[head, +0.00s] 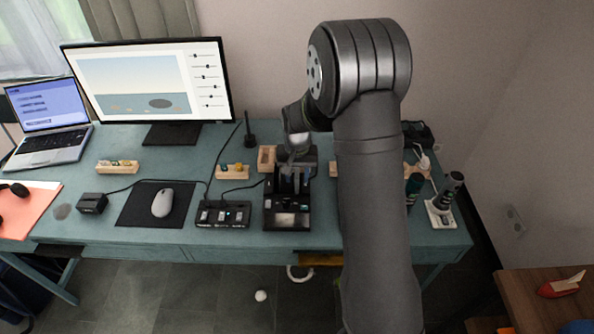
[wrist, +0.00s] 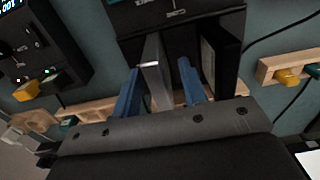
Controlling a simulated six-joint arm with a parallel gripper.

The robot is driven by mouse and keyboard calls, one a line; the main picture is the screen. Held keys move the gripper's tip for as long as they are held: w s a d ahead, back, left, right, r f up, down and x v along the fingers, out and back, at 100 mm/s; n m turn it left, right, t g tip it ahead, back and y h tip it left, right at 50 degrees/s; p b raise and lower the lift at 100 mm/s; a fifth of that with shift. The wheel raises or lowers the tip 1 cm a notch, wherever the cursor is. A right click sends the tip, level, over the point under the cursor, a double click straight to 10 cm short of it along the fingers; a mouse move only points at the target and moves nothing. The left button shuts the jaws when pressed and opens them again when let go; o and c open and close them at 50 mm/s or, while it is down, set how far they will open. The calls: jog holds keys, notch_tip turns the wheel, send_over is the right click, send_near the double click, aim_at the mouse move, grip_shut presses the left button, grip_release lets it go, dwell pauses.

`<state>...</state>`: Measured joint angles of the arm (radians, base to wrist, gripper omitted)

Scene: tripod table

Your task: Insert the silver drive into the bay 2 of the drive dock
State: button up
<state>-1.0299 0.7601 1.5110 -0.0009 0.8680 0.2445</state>
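The black drive dock (head: 287,221) stands at the front middle of the desk, and its edge shows at the top of the wrist view (wrist: 180,17). The silver drive (wrist: 157,68) stands on edge between the two blue fingers of my gripper (wrist: 159,85). The left finger is close to the drive, and a gap shows beside the right finger, so the gripper looks open around it. In the head view my gripper (head: 293,172) is over the rear of the dock. A dark drive-like block (wrist: 220,55) stands to the right. The silver drive's lower end and its bay are hidden.
A black switch box (head: 223,214) is left of the dock, with a mouse (head: 162,203) on a dark pad beyond. Wooden holders (head: 232,171) stand behind. A black box with a display (wrist: 35,45) is at left in the wrist view. Cables cross the desk.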

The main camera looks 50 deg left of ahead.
notch_tip(320, 180, up, 18)
jog(key=shift+f, duration=0.25)
dwell(0.6)
notch_tip(320, 180, down, 18)
jog(key=shift+r, duration=0.45)
dwell(0.5)
notch_tip(320, 180, up, 17)
notch_tip(320, 180, down, 16)
jog(key=shift+f, duration=0.25)
jog(key=shift+a+f, duration=0.1)
jog(key=shift+r, duration=2.25)
